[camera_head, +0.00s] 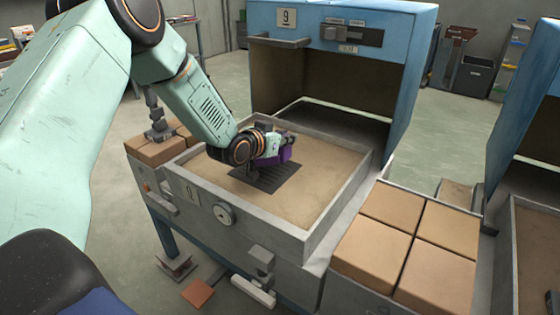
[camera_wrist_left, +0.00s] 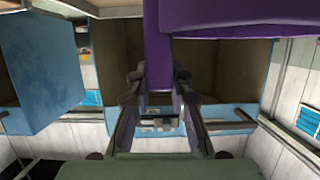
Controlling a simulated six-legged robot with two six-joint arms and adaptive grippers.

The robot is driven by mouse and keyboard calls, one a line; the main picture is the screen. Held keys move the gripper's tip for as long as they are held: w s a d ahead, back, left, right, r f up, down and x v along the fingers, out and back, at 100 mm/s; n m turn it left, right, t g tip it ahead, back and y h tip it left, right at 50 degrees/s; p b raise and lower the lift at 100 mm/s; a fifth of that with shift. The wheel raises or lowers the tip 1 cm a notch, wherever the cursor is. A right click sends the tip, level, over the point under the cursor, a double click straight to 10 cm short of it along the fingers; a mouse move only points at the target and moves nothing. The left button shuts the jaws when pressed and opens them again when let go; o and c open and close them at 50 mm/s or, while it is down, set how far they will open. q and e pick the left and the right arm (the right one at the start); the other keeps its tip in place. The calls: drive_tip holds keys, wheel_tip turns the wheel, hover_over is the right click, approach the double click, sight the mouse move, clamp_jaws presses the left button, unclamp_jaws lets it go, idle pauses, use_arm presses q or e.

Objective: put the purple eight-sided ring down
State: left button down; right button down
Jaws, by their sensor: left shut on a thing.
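The purple eight-sided ring (camera_head: 285,155) is mostly hidden by my left gripper (camera_head: 278,146) in the head view. The gripper is shut on it and holds it over the tan bed of a grey-rimmed tray (camera_head: 312,241). A dark slotted plate (camera_head: 284,183) lies on that bed, just below and in front of the gripper. I cannot tell whether the ring touches the bed or plate. In the left wrist view, the ring (camera_wrist_left: 235,14) fills the top, with part of it between the gripper's fingers (camera_wrist_left: 155,82). My right gripper is in neither view.
A blue open-fronted furnace (camera_head: 400,60) marked 9 stands behind the tray. Tan blocks (camera_head: 405,235) lie to the right, and more blocks (camera_head: 150,150) lie to the left beneath a grey metal fitting (camera_head: 157,115). The tray's right part is bare.

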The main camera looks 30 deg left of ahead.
sight(280, 157)
use_arm(q)
drive_tip(key=f, duration=0.3)
drive_tip(key=shift+w+a, duration=0.3)
drive_tip(key=shift+w, duration=0.1)
drive_tip(key=shift+f, duration=0.35)
drive_tip(key=shift+s+d+f+b, duration=0.15)
drive_tip(key=shift+s+f+b, duration=0.05)
drive_tip(key=shift+b, duration=0.2)
drive_tip(key=shift+s+d+f+b, duration=0.15)
drive_tip(key=shift+f+b, duration=0.1)
drive_tip(key=shift+f, duration=0.2)
drive_tip(key=shift+s+a+f+b, duration=0.1)
drive_tip(key=shift+f+b, duration=0.1)
drive_tip(key=shift+f, duration=0.25)
drive_tip(key=shift+w+f, duration=0.35)
drive_tip(key=shift+f, duration=0.1)
drive_tip(key=c, duration=1.7)
unclamp_jaws()
drive_tip(key=o, duration=0.3)
drive_tip(key=shift+s+r, duration=0.2)
drive_tip(key=shift+s, duration=0.05)
drive_tip(key=shift+o, duration=0.9)
drive_tip(key=shift+w+f, duration=0.2)
drive_tip(key=shift+s+r, duration=0.3)
drive_tip(key=shift+s, duration=0.15)
drive_tip(key=shift+p+v, duration=2.4)
drive_tip(key=shift+v, duration=3.2)
